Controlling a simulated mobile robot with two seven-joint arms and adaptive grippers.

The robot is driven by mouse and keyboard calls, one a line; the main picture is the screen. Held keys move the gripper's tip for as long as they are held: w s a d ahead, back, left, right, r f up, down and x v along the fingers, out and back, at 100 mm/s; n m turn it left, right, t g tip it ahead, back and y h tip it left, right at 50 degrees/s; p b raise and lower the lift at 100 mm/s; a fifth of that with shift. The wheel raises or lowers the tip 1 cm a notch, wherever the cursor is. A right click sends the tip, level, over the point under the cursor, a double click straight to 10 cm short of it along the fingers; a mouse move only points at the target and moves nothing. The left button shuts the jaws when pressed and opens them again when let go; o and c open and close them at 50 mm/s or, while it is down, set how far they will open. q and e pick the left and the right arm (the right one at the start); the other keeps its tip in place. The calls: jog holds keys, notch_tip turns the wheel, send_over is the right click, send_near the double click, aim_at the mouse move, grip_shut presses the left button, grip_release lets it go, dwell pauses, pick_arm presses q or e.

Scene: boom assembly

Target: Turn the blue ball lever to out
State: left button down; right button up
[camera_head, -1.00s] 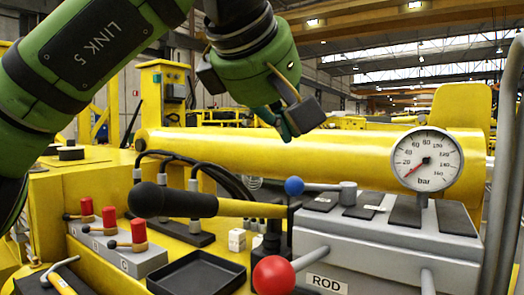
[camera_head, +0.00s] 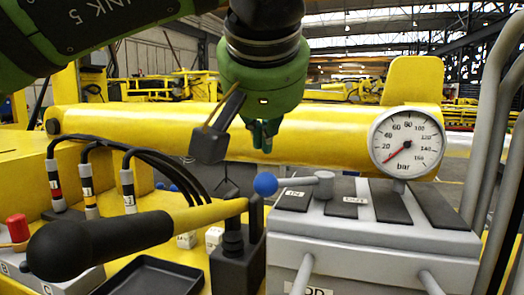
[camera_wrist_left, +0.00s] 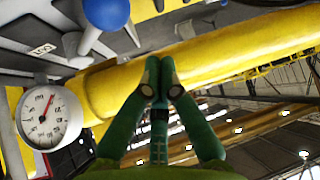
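The blue ball lever has a blue ball (camera_head: 265,184) at the left end of a grey arm (camera_head: 297,182). The arm runs right to a round grey hub on top of the grey valve block (camera_head: 375,238). Small white labels lie on the dark pads beside it; one looks like OUT (camera_head: 355,201). My left gripper (camera_head: 265,148) points down above and apart from the ball, fingertips together and nothing between them. In the left wrist view the fingertips (camera_wrist_left: 160,68) also meet, and the blue ball (camera_wrist_left: 107,12) is at the top edge. My right gripper is not seen.
A pressure gauge (camera_head: 407,143) stands on the block to the right. A long black-handled lever (camera_head: 120,238) reaches in front, left of the ball. A yellow boom (camera_head: 330,140) crosses behind. Grey rails (camera_head: 497,130) rise at the far right. A black tray (camera_head: 150,276) is at lower left.

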aim_at(296, 185)
pick_arm(q)
jog(key=s+f, duration=0.1)
jog(key=s+f+p, duration=0.1)
jog(key=s, duration=0.1)
jog(key=shift+a, duration=0.1)
jog(key=shift+f, duration=0.1)
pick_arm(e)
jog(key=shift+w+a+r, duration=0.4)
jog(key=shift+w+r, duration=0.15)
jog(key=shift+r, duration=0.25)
